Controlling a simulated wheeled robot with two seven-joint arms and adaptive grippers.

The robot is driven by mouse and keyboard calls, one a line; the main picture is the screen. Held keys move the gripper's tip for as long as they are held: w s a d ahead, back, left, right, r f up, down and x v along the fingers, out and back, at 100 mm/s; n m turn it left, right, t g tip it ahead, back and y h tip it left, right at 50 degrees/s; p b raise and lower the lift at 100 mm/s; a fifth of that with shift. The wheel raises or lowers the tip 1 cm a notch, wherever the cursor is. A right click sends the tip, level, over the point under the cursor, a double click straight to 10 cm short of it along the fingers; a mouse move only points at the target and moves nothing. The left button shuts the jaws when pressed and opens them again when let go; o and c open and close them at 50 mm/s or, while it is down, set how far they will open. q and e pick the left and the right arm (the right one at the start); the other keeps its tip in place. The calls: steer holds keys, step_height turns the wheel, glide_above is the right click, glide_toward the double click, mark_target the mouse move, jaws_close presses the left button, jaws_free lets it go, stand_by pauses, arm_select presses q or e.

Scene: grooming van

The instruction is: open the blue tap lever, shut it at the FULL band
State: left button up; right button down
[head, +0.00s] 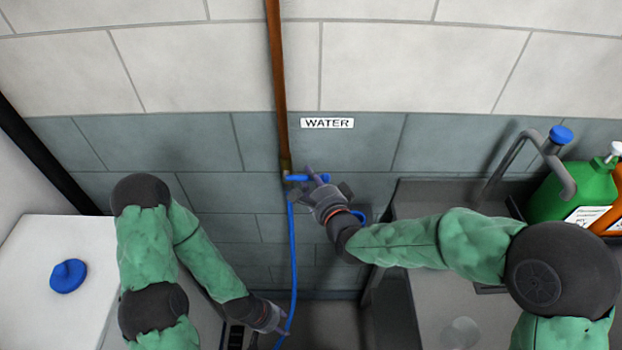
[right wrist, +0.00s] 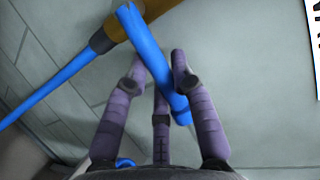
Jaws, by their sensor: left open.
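The blue tap lever (head: 307,178) is on the tap at the foot of a copper pipe, below the WATER sign. My right gripper (head: 315,180) is at the lever. In the right wrist view the lever (right wrist: 153,48) runs between its purple fingers (right wrist: 158,62); whether they press on it is unclear. A blue hose (head: 293,250) hangs from the tap. My left gripper (head: 280,323) is low in the head view, beside the hose, open; whether it touches the hose is unclear. No FULL band is visible.
A grey sink (head: 425,285) with a bent spout (head: 515,150) is at the right, below my right arm. Green (head: 575,192) and orange bottles stand behind it. A white surface (head: 40,240) with a blue round object (head: 68,276) is at the left.

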steer(key=shift+a+r+n+g+h+p, duration=0.1)
steer(key=shift+r+n+g+h+p, duration=0.5)
steer(key=shift+r+n+p, duration=1.3)
steer(key=shift+f+h+p, duration=0.4)
steer(key=shift+f+p, duration=0.1)
steer(key=shift+p, duration=0.7)
steer(key=shift+f, duration=0.1)
steer(key=c, duration=1)
jaws_free()
steer(key=shift+s, duration=0.1)
steer(key=v, duration=1.1)
steer(key=shift+s, duration=0.4)
